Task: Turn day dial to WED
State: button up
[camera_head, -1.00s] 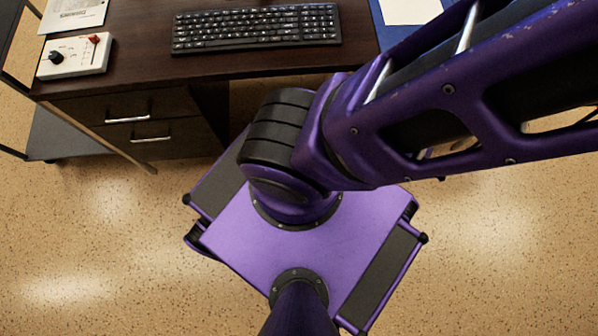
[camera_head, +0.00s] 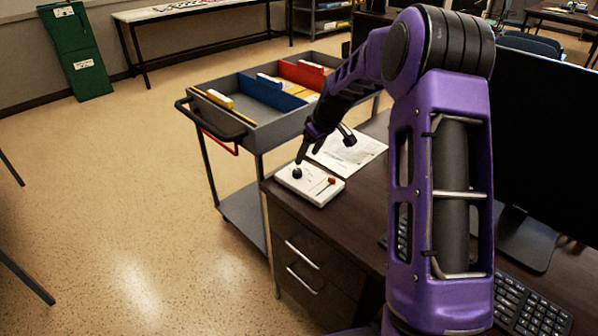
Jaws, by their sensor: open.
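A white control box (camera_head: 311,184) lies on the dark desk near its left corner. It has a black round dial (camera_head: 297,173) on its left part and a red slider or lever (camera_head: 331,181) on its right part. Day markings on the box are too small to read. My gripper (camera_head: 308,154) is open and points down just above the dial, with a dark fingertip close to the knob. I cannot tell whether it touches the knob.
A printed sheet (camera_head: 348,152) lies behind the box. A grey cart (camera_head: 262,132) with coloured dividers stands beside the desk to the left. A monitor (camera_head: 545,140) and a keyboard (camera_head: 530,308) are at the right. The floor at left is mostly clear.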

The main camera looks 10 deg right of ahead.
aim_at(299, 173)
jog(key=b+x, duration=0.1)
jog(key=x, duration=0.8)
jog(key=shift+w+f, duration=0.1)
jog(key=shift+f, duration=0.05)
grip_shut()
